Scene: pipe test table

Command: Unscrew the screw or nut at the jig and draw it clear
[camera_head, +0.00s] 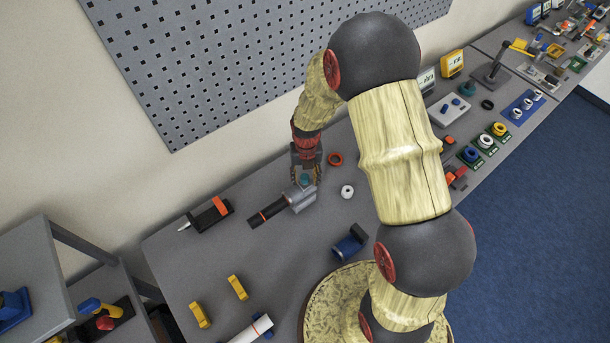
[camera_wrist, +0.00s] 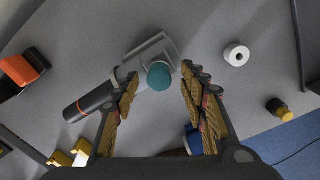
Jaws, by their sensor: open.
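The jig is a grey metal block (camera_wrist: 157,44) with a black cylindrical handle (camera_wrist: 88,103) that has an orange ring. In the head view the jig's grey block (camera_head: 302,200) lies on the table with its black handle (camera_head: 266,213) toward the lower left. A teal round cap (camera_wrist: 160,76), the screw or nut, stands on the block. In the head view the teal cap (camera_head: 304,179) is partly hidden by my gripper. My gripper (camera_wrist: 158,88) is open above the jig, its fingers on either side of the teal cap with gaps. It also shows in the head view (camera_head: 306,178).
A white ring (camera_head: 347,191) lies right of the jig and a red ring (camera_head: 335,159) behind it. A black tool with an orange part (camera_head: 207,213) lies to the left. A blue and black part (camera_head: 350,243) lies in front. A perforated panel (camera_head: 240,60) stands behind the table.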

